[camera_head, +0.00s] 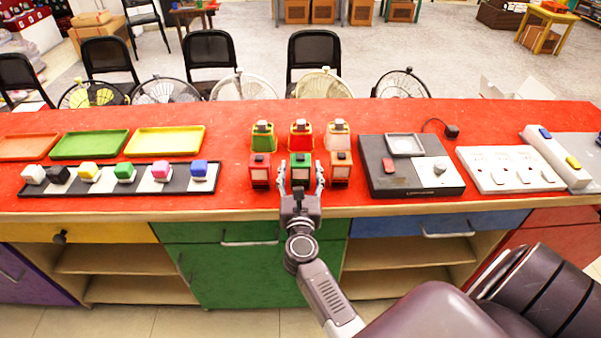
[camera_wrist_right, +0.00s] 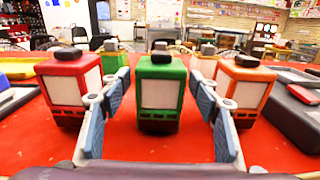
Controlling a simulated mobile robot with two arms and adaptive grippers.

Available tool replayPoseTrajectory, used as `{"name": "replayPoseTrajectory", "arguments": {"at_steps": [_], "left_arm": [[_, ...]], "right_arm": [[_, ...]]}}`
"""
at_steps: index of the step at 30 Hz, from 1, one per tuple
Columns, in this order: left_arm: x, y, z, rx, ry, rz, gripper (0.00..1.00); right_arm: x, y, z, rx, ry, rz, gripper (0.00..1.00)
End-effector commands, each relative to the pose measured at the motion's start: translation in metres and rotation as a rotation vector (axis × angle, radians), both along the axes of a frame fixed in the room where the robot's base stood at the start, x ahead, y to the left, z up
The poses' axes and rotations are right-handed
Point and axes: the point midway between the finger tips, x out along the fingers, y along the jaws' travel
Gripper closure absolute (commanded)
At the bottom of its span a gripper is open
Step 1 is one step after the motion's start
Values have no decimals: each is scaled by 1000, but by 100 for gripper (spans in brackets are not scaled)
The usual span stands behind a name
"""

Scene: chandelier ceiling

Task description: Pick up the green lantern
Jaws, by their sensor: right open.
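A green lantern (camera_head: 301,160) with a black top and a pale front panel stands upright in the middle of the front row on the red tabletop. It also shows at the centre of the right wrist view (camera_wrist_right: 160,70). My right gripper (camera_head: 301,176) is open, its two fingers on either side of this lantern. In the wrist view, gaps show between the lantern and both fingers. A red lantern (camera_head: 260,170) stands to its left and an orange lantern (camera_head: 341,170) to its right. A second green lantern (camera_head: 262,140) stands in the back row. My left gripper is not in view.
A back-row red lantern (camera_head: 300,138) and peach lantern (camera_head: 338,137) stand close behind. A black-and-white board (camera_head: 143,186) with coloured blocks lies left. A dark box (camera_head: 375,150) and a white switch panel (camera_head: 510,168) lie right. Fans and chairs stand beyond the table (camera_head: 230,183).

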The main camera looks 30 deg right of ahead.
Motion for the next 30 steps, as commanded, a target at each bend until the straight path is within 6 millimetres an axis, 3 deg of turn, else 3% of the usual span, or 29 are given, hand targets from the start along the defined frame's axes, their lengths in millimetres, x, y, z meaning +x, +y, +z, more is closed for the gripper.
{"name": "replayPoseTrajectory", "arguments": {"at_steps": [4, 11, 27, 30], "left_arm": [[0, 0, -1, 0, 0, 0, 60], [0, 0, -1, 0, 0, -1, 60], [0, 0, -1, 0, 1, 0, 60], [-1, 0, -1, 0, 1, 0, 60]], "right_arm": [[12, -8, -1, 0, 1, 0, 44], [13, -9, -1, 0, 1, 0, 44], [13, -8, -1, 0, 1, 1, 100], [13, -9, 1, -2, -1, 1, 100]]}}
